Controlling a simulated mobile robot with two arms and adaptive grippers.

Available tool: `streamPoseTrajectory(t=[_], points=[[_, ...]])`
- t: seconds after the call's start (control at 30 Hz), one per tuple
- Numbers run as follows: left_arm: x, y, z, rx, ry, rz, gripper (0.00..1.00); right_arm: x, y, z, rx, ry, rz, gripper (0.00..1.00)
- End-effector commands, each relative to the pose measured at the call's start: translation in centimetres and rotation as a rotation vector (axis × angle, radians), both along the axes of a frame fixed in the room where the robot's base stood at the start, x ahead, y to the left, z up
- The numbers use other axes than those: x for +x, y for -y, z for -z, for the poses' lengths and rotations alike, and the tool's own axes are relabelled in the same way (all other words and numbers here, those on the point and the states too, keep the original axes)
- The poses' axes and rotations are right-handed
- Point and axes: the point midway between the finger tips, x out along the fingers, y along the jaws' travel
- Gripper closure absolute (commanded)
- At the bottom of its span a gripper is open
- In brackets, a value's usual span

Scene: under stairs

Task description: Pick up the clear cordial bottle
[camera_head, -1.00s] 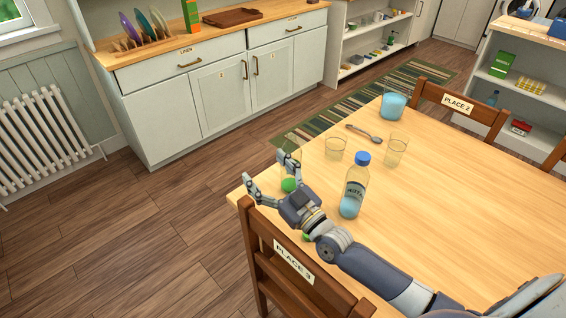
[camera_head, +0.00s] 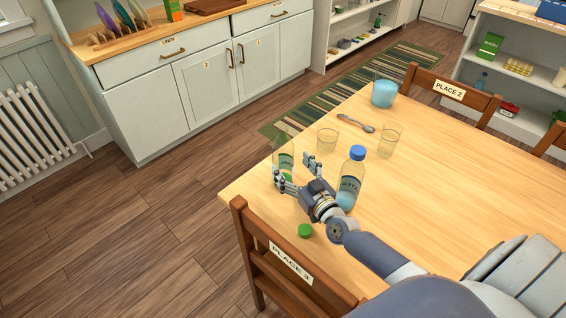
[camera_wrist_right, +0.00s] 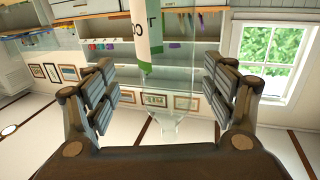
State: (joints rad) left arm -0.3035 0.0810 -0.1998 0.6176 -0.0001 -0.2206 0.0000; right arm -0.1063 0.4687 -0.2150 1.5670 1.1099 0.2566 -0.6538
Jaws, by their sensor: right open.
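The clear cordial bottle (camera_head: 284,152) stands on the table near its left edge in the head view, with a green and white label and no cap on it. My right gripper (camera_head: 291,172) is open in front of it, fingers pointing toward it and partly covering its lower part. In the right wrist view the bottle (camera_wrist_right: 166,75) appears upside down between the two spread fingers (camera_wrist_right: 162,90), with clear gaps on both sides. I cannot tell whether the palm touches it. My left gripper is not in view.
A blue-capped water bottle (camera_head: 350,180) stands close right of my right gripper. A green cap (camera_head: 305,231) lies near the front edge. A chair (camera_head: 288,262) borders the table.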

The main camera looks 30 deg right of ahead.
Motion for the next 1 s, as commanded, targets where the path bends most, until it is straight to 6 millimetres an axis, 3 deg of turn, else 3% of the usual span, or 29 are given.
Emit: streamPoseTrajectory(t=[0.33,0.67,0.77,0.9,1.0], points=[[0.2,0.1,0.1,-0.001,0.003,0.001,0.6,4.2,-0.9,0.1,-0.001,0.002,0.0,0.23],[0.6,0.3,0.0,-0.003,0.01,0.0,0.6,4.9,-0.9,0.1,-0.001,0.001,0.0,0.23],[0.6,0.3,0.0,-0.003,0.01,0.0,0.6,4.8,-0.9,0.1,-0.001,0.001,0.0,0.41],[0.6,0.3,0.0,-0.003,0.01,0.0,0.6,4.8,-0.9,0.1,-0.001,0.001,0.0,0.73],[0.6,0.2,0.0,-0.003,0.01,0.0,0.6,4.9,-0.9,0.1,-0.001,0.002,0.0,0.74]])
